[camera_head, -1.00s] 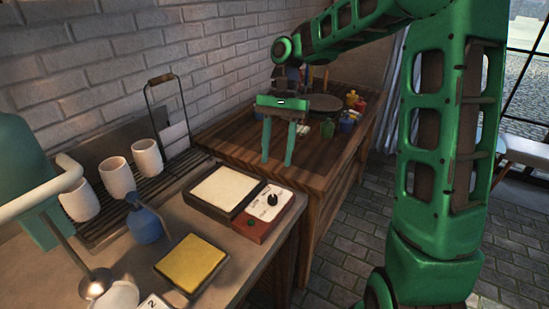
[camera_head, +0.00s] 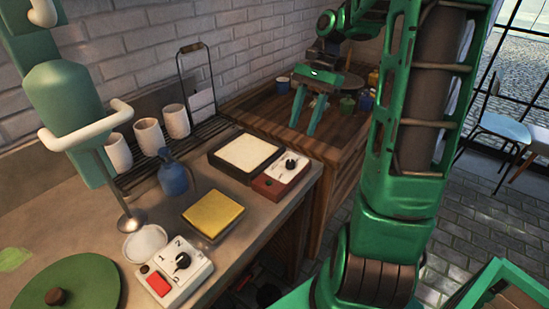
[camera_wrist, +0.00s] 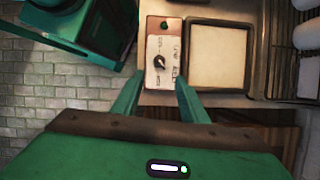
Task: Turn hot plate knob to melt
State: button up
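The hot plate has a cream square top in a dark frame (camera_head: 245,151), with a red-brown control box on its right. On the box's white panel is a black knob (camera_head: 291,164). In the wrist view the knob (camera_wrist: 159,62) appears between and beyond my fingertips, with the hot plate's cream top (camera_wrist: 217,56) to its right. The panel lettering is too small to read surely. My gripper (camera_head: 302,130) is open and empty, fingers pointing down, above and beyond the box in the head view; its fingers (camera_wrist: 159,80) also show apart in the wrist view.
A yellow block (camera_head: 213,213), a blue bottle (camera_head: 174,178) and white cups (camera_head: 150,136) stand near the hot plate. A second white control box (camera_head: 176,270) with a knob and red button is nearer. Paint pots stand on the wooden table (camera_head: 340,150) behind.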

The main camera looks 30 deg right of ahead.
aim_at(289, 160)
jog(key=x, duration=1.1)
jog(key=shift+w+a, duration=0.1)
jog(key=shift+a, duration=0.05)
jog(key=shift+r, duration=0.1)
grip_shut()
